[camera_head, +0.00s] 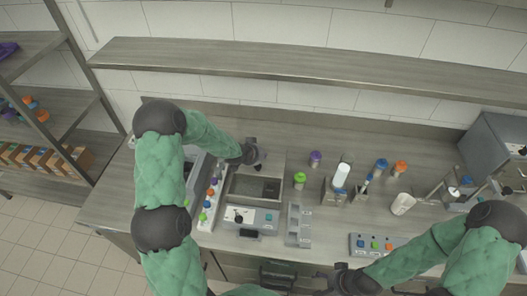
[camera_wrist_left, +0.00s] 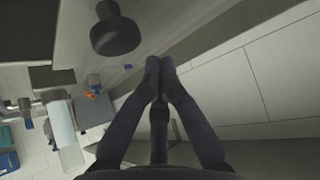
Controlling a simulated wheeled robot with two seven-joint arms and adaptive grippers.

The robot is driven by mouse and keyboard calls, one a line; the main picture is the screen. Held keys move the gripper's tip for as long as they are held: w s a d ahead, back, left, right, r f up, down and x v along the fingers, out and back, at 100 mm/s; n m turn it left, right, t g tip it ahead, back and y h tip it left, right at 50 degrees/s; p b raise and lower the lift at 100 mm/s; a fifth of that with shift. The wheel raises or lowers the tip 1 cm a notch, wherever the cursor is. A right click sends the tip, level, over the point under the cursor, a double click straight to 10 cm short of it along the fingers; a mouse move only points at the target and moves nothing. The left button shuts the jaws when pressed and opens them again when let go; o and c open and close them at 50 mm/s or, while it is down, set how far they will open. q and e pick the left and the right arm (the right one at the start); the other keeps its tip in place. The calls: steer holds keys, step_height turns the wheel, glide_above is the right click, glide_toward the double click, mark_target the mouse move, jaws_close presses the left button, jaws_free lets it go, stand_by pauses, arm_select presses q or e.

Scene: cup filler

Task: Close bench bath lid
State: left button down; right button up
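The bench bath (camera_head: 262,217) stands on the bench left of centre, with a knob and buttons on its grey front. Its top is open and shows a dark inside. The lid (camera_head: 272,161) appears raised at the back edge. In the left wrist view a black round knob (camera_wrist_left: 115,35) sticks out from a light grey panel that looks like the lid. My left gripper (camera_head: 254,153) is behind the bath by the raised lid. Its fingers (camera_wrist_left: 160,72) are together and empty, apart from the knob. My right gripper (camera_head: 338,281) is low at the front edge; its fingers are unclear.
A rack with coloured caps (camera_head: 210,200) stands left of the bath, and a grey slotted holder (camera_head: 298,226) right of it. A green-capped jar (camera_head: 299,180) and a purple-capped jar (camera_head: 315,158) stand to the right. A long shelf (camera_head: 300,66) hangs over the back.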

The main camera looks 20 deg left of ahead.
arm_select(q)
steer(key=shift+s+a, duration=0.2)
steer(key=shift+s, duration=0.75)
steer(key=shift+f, duration=0.1)
arm_select(e)
steer(key=shift+r, duration=0.2)
arm_select(q)
steer(key=shift+s, duration=0.15)
arm_select(e)
steer(key=shift+s+f, duration=0.1)
